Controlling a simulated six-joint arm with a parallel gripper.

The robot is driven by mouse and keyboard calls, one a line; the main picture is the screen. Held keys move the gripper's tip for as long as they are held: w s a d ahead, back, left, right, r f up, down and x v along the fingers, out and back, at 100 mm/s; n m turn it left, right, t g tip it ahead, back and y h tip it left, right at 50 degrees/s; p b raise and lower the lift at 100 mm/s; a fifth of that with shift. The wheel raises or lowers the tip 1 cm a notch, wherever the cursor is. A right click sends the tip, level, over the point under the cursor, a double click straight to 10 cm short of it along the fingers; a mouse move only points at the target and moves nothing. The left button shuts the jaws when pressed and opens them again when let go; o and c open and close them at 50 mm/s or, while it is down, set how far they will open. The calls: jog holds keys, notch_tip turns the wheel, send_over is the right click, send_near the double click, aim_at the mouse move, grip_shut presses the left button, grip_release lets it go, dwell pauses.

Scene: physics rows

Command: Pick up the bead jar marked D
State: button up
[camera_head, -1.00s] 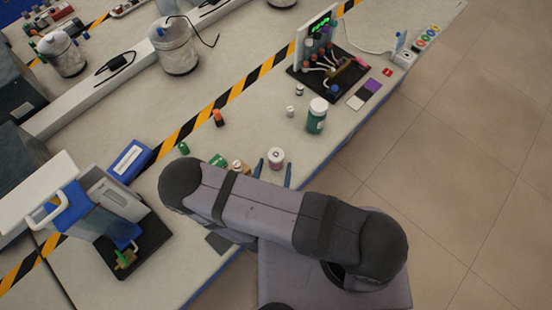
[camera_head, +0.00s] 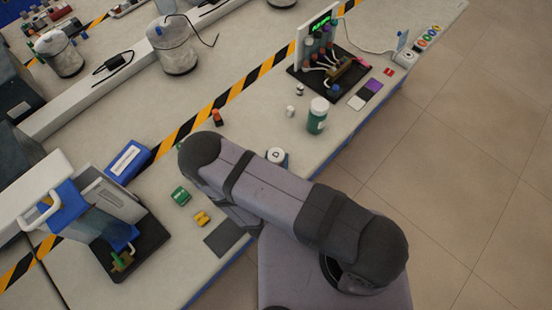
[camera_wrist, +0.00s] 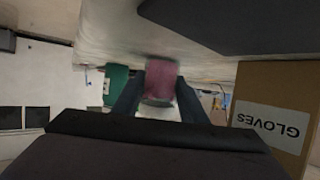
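A small jar (camera_head: 276,155) with a white lid stands near the table's front edge in the head view, partly hidden by my arm. In the wrist view a blurred pink-purple jar (camera_wrist: 160,78) is between the fingertips of my gripper (camera_wrist: 160,88). The fingers are apart, one at each side of it; I see no clear contact. My gripper is mostly hidden behind my arm in the head view. No letter on the jar can be read. A green jar (camera_head: 317,118) with a white lid stands farther right; a green shape (camera_wrist: 115,85) shows in the wrist view.
A green block (camera_head: 181,196) and a yellow block (camera_head: 202,218) lie left of my arm. An orange item (camera_head: 217,117) and a small white jar (camera_head: 290,111) stand farther back. A black board with wires (camera_head: 335,75) is at the back right. A gloves box (camera_wrist: 272,115) is in the wrist view.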

aim_at(275, 157)
jog(key=shift+r, duration=0.2)
notch_tip(275, 157, up, 3)
jog(key=p, duration=0.3)
jog(key=shift+r, duration=0.1)
jog(key=shift+s+a+r, duration=0.1)
jog(key=shift+s+a, duration=0.05)
jog(key=shift+s, duration=0.05)
jog(key=s+a, duration=0.1)
jog(key=s, duration=0.4)
jog(key=s+a, duration=0.1)
jog(key=s, duration=0.5)
jog(key=s+a, duration=0.1)
jog(key=s, duration=0.5)
jog(key=shift+s+a, duration=0.15)
